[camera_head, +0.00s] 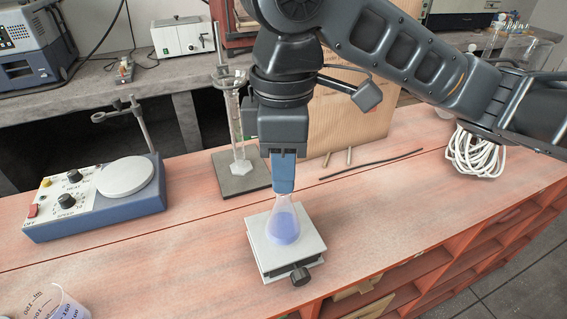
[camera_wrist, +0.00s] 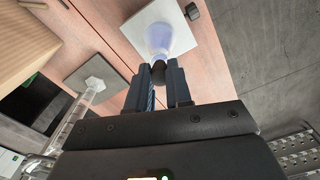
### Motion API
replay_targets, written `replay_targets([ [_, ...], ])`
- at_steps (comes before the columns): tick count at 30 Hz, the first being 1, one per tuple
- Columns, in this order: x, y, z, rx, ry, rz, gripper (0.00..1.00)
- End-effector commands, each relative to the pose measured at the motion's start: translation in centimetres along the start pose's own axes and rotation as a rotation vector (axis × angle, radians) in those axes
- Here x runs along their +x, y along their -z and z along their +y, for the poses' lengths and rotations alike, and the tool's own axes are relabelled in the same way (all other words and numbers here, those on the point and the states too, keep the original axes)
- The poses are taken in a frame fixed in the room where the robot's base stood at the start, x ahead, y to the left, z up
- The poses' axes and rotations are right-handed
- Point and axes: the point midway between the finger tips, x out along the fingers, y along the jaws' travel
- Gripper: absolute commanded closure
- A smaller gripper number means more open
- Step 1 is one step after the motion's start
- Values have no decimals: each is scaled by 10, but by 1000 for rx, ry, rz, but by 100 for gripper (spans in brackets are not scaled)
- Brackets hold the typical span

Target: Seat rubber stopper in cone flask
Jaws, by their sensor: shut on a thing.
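The cone flask (camera_head: 283,225) holds a blue-violet liquid and stands upright on a small white lab jack (camera_head: 262,256). It also shows in the wrist view (camera_wrist: 159,40). My gripper (camera_head: 284,188) points down right above the flask's neck and hides its mouth in the head view. In the wrist view my gripper (camera_wrist: 159,76) is shut on the dark rubber stopper (camera_wrist: 158,70), which lies in line with the flask's mouth. Whether the stopper touches or enters the mouth cannot be told.
A hotplate stirrer (camera_head: 100,195) stands on the left. A stand with a glass cylinder (camera_head: 238,140) is behind the flask. Short rods and a black rod (camera_head: 370,164) lie at the back right. A beaker (camera_head: 58,303) is at front left. The bench right of the jack is clear.

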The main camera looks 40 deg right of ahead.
Motion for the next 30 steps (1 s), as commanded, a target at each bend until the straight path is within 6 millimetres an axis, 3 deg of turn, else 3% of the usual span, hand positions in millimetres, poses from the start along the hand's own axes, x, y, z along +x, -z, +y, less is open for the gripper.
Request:
replay_targets([
  [27,12,0,0,1,1,0,100],
  [28,12,0,0,1,1,0,80],
  [30,12,0,0,1,0,0,73],
])
